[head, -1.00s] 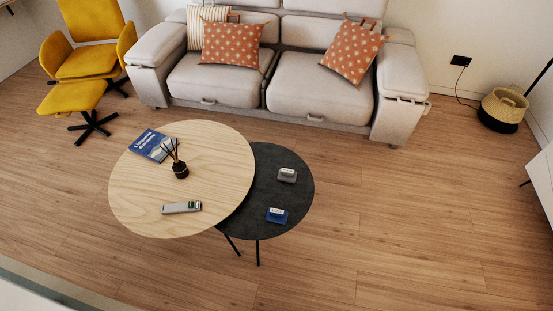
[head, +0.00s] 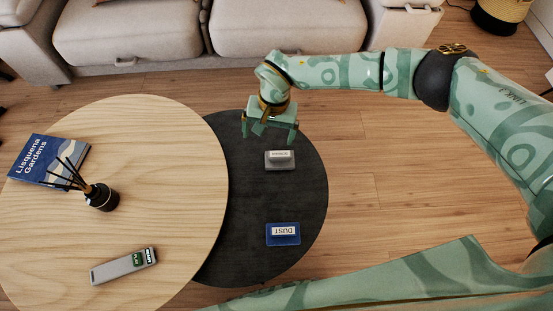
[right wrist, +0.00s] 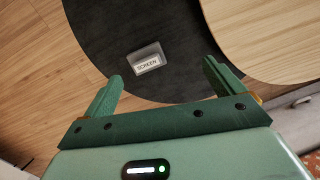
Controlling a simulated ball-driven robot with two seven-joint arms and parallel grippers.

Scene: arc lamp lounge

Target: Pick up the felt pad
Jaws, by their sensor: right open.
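Two small labelled pads lie on the dark round table (head: 235,215). The grey pad (head: 280,160) has a white label that reads SCREEN in the right wrist view (right wrist: 147,60). The blue pad (head: 283,235), labelled DUST, lies nearer to me. I cannot tell from the frames which of them is felt. My right gripper (head: 269,134) is open and empty, above the far part of the dark table. In the head view it appears just beyond the grey pad, apart from it. In the right wrist view the grey pad shows ahead, between the spread fingers (right wrist: 163,85). My left gripper is out of view.
A light wooden round table (head: 150,200) overlaps the dark one at left. It bears a blue book (head: 45,160), a black reed diffuser (head: 102,197) and a grey remote-like object (head: 122,266). A sofa (head: 150,35) stands behind. Wooden floor at right is clear.

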